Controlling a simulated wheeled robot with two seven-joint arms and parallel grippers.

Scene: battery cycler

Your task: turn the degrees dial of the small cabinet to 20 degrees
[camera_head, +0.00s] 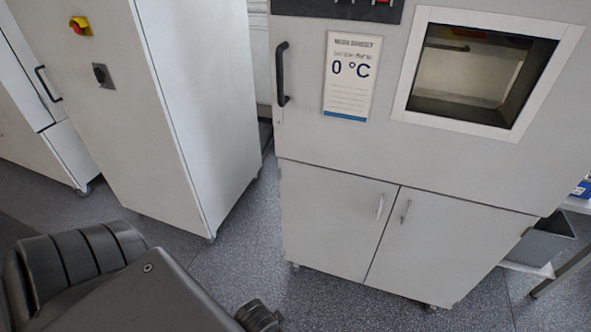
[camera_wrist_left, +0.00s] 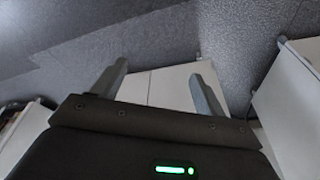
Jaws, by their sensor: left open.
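A light grey cabinet (camera_head: 430,165) with a framed window (camera_head: 487,73) stands at centre right in the head view. Its sign (camera_head: 351,77) reads "0 °C". A black control panel (camera_head: 338,9) at its top is cut off by the picture's edge, with part of a red element showing. I cannot make out a degrees dial. My left gripper (camera_wrist_left: 158,75) is open and empty in the left wrist view, its fingers apart over a pale double-door surface (camera_wrist_left: 172,85). My right gripper is in neither view.
A tall grey cabinet (camera_head: 178,110) at left carries a red-and-yellow switch (camera_head: 80,26) and a black knob (camera_head: 103,75). The window cabinet has a black handle (camera_head: 282,74) and two lower doors. Speckled floor (camera_head: 250,255) is clear between them. A grey bin (camera_head: 540,243) stands at right.

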